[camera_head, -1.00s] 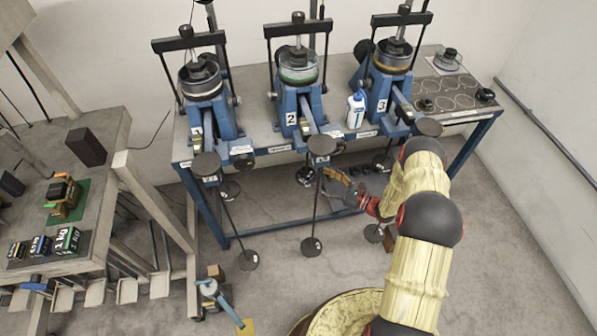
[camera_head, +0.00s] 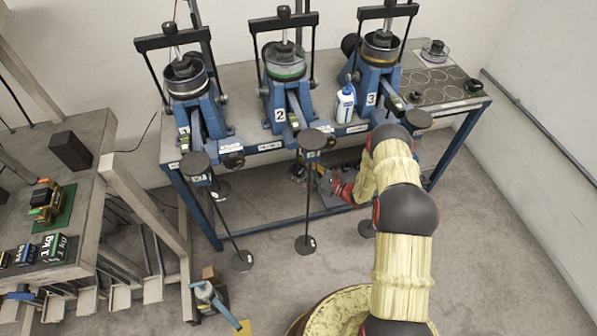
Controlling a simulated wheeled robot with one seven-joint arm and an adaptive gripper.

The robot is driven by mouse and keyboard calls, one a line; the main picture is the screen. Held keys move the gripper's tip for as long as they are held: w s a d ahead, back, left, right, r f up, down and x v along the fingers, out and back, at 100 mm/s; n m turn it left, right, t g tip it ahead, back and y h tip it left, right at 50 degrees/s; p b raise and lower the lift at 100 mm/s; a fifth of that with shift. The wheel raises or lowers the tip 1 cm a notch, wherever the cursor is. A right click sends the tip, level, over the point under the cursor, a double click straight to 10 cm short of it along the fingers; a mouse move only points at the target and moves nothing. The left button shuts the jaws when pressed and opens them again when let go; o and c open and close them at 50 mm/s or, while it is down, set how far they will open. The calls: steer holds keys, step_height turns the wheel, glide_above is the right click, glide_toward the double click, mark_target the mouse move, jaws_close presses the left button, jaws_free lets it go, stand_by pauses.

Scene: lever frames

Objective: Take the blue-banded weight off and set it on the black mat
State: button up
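The dark mat with ring outlines (camera_head: 437,88) lies on the right end of the blue-framed bench (camera_head: 262,150). Small dark weights sit on its edges. I cannot make out a blue band on any weight; small dark items on the low level behind hanger 2 are partly hidden. My gripper (camera_head: 320,179) is low at the bench's front, beside the rod of the middle hanger (camera_head: 308,200). It is small and partly covered by that rod, so I cannot see whether its fingers are open or hold anything.
Three blue lever frames, numbered 1 (camera_head: 195,105), 2 (camera_head: 285,90) and 3 (camera_head: 375,80), stand on the bench. A white bottle (camera_head: 345,104) stands between 2 and 3. A left table (camera_head: 75,150) holds labelled 1 kg weights (camera_head: 53,248). Floor is clear at right.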

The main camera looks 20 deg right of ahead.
mark_target(298, 163)
steer(key=c, duration=1.3)
steer(key=shift+r, duration=0.1)
steer(key=shift+w+r, duration=0.1)
steer(key=shift+r, duration=0.55)
step_height(298, 163, up, 2)
steer(key=shift+r+p, duration=0.15)
steer(key=shift+p, duration=0.55)
steer(key=p+v, duration=0.2)
steer(key=v, duration=1.6)
steer(key=shift+r, duration=0.15)
